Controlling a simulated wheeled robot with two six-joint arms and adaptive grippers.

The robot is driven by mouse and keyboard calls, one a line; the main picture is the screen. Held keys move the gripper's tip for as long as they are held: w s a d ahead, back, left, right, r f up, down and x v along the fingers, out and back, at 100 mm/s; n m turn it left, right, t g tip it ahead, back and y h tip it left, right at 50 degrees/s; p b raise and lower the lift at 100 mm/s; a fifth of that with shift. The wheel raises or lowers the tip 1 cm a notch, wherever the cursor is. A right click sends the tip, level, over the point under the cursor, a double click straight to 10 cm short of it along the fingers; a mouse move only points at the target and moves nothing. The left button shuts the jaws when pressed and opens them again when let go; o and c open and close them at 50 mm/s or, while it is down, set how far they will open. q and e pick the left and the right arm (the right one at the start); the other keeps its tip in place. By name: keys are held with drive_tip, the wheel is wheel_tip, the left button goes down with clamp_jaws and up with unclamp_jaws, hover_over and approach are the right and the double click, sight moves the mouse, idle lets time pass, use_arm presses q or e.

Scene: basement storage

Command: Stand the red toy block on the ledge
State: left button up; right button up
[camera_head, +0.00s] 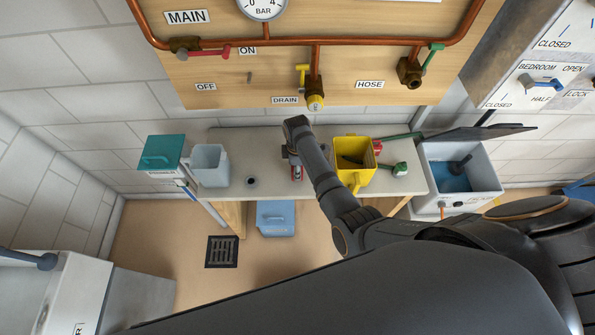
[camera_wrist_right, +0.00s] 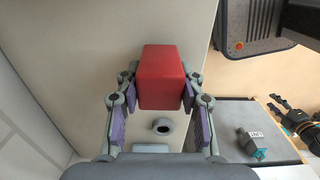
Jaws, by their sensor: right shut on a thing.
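The red toy block (camera_wrist_right: 163,78) is held between the fingers of my right gripper (camera_wrist_right: 160,95) in the wrist view. A small part of the block shows in the head view (camera_head: 297,173), below the gripper (camera_head: 295,162); the arm hides the rest. The block is over the pale top of the bench-like ledge (camera_head: 225,141). I cannot tell whether it touches that surface.
A grey jug (camera_head: 209,165) and a small dark ring (camera_head: 251,181) stand left of the gripper. A yellow bucket (camera_head: 354,162) stands close on its right. A grey box with an open lid (camera_head: 460,178) is beyond the right end.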

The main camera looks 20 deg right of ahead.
drive_tip(key=shift+f, duration=0.95)
drive_tip(key=o, duration=1.2)
drive_tip(key=shift+f, duration=0.1)
drive_tip(key=shift+c, duration=0.2)
wheel_tip(320, 180, up, 12)
drive_tip(key=p, duration=1.1)
drive_tip(key=shift+r, duration=0.2)
drive_tip(key=shift+f, duration=0.1)
